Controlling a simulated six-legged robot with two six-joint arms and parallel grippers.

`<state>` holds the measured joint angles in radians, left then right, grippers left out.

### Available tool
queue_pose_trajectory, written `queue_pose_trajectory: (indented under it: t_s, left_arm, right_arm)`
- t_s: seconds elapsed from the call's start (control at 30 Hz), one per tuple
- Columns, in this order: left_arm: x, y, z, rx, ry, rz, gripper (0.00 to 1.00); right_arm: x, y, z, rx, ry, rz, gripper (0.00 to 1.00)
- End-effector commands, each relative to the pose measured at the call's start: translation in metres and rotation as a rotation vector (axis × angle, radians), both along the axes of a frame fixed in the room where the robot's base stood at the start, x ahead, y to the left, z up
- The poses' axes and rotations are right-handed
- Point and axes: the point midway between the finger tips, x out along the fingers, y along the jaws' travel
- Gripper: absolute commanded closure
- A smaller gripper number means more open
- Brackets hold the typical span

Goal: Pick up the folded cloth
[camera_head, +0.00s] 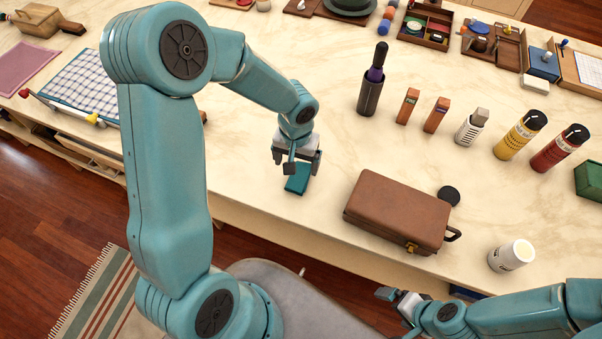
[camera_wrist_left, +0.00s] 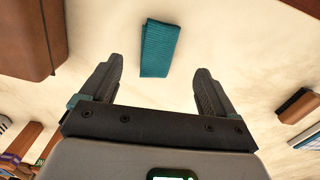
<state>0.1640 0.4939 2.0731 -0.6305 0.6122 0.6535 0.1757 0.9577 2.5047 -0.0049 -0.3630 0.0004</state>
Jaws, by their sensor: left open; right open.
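The folded cloth is a small teal, ribbed rectangle (camera_head: 297,179) lying on the pale marble-like counter near its front edge. In the left wrist view the cloth (camera_wrist_left: 159,48) lies ahead of the fingertips, roughly centred between them. My left gripper (camera_head: 297,161) is open and empty, just above the cloth in the head view and partly covering its far end; its two fingers (camera_wrist_left: 157,78) are spread in the left wrist view. I see no contact with the cloth. My right gripper (camera_head: 394,301) is low, in front of the counter, away from the cloth.
A brown case (camera_head: 397,212) stands right of the cloth, with a black disc (camera_head: 449,196) behind it and a white jar (camera_head: 511,255) to its right. A dark holder (camera_head: 370,94) and small boxes stand behind. A checked cloth (camera_head: 85,86) lies left. Bare counter surrounds the teal cloth.

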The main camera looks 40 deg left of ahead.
Motion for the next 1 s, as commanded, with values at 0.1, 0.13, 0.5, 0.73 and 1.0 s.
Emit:
queue_pose_trajectory:
  t_s: [0.1,0.13,0.5,0.73,1.0]
  left_arm:
    - [0.000,0.000,-0.020,0.000,0.003,-0.001,0.11]
    - [0.000,0.000,-0.024,0.000,0.001,-0.001,0.11]
    - [0.002,-0.003,-0.067,-0.002,0.003,-0.005,0.11]
    - [0.004,-0.003,-0.083,-0.001,-0.001,-0.004,0.11]
    - [0.004,-0.003,-0.083,-0.001,-0.001,-0.004,0.50]
  right_arm:
    - [0.000,0.000,0.000,0.000,0.000,0.000,0.02]
    - [0.000,0.000,0.000,0.000,0.000,0.000,0.02]
    - [0.000,0.000,0.007,0.000,0.000,0.000,0.02]
    - [0.000,0.000,0.007,0.000,0.000,0.000,0.02]
    - [0.000,0.000,0.007,0.000,0.000,0.000,0.02]
